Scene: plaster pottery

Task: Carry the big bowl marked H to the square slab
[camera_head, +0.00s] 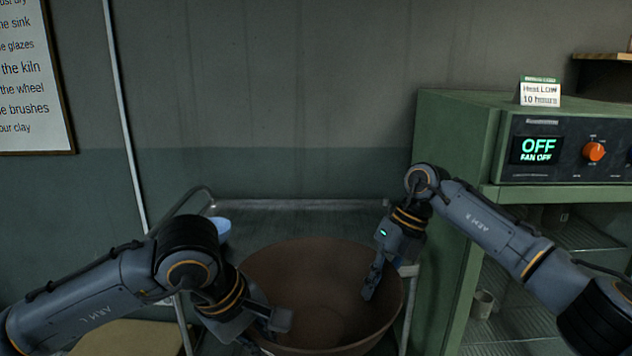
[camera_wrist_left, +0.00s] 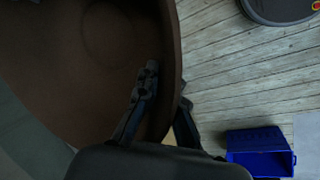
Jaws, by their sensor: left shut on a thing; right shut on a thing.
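The big brown bowl (camera_head: 315,270) is between my two arms at the lower middle of the head view, open side up. Its mark H is not visible. My left gripper (camera_head: 262,328) is shut on the bowl's left rim. In the left wrist view the bowl (camera_wrist_left: 90,70) fills the upper left, and the left gripper (camera_wrist_left: 168,108) has one finger inside and one outside the wall. My right gripper (camera_head: 374,278) is shut on the bowl's right rim. Its outer finger is hidden. I cannot identify the square slab for certain.
A dark-topped metal cart (camera_head: 300,215) with a rail stands behind the bowl, with a light blue item (camera_head: 220,227) on it. A green kiln cabinet (camera_head: 455,180) is close on the right. A tan board (camera_head: 130,338) lies lower left. A blue bin (camera_wrist_left: 258,150) stands on the plank floor.

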